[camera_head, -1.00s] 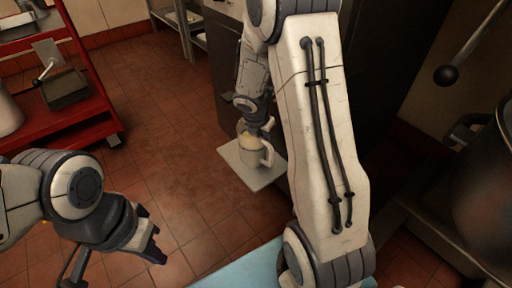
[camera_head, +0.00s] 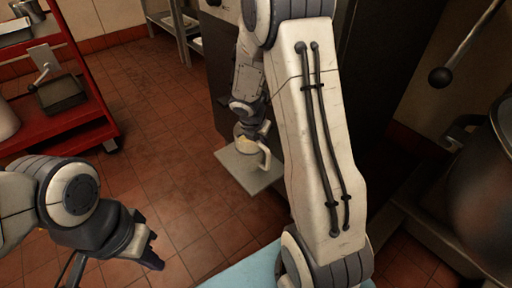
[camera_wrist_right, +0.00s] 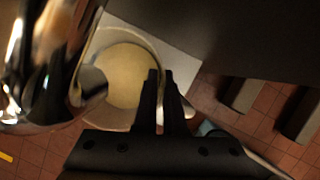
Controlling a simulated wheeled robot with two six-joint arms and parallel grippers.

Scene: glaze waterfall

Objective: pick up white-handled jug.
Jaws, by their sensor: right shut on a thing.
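The white-handled jug (camera_head: 244,144) is a pale round vessel with a white handle (camera_head: 265,158) on its right side, over a light square plate (camera_head: 238,175) in the head view. The wrist view looks down into its mouth, where cream-coloured content (camera_wrist_right: 125,75) shows. My right gripper (camera_head: 257,128) reaches down from above and is shut on the jug at its handle side; its two dark fingers (camera_wrist_right: 160,88) are close together in the wrist view. Whether the jug touches the plate is unclear. My left gripper (camera_head: 158,249) is empty and open, low at the left.
A red cart (camera_head: 75,120) with a dark tray stands at the upper left. A dark cabinet rises behind my right arm. A large dark round vessel (camera_head: 485,190) is at the right edge. A shiny metal object (camera_wrist_right: 35,70) fills the wrist view's left. The tiled floor is clear.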

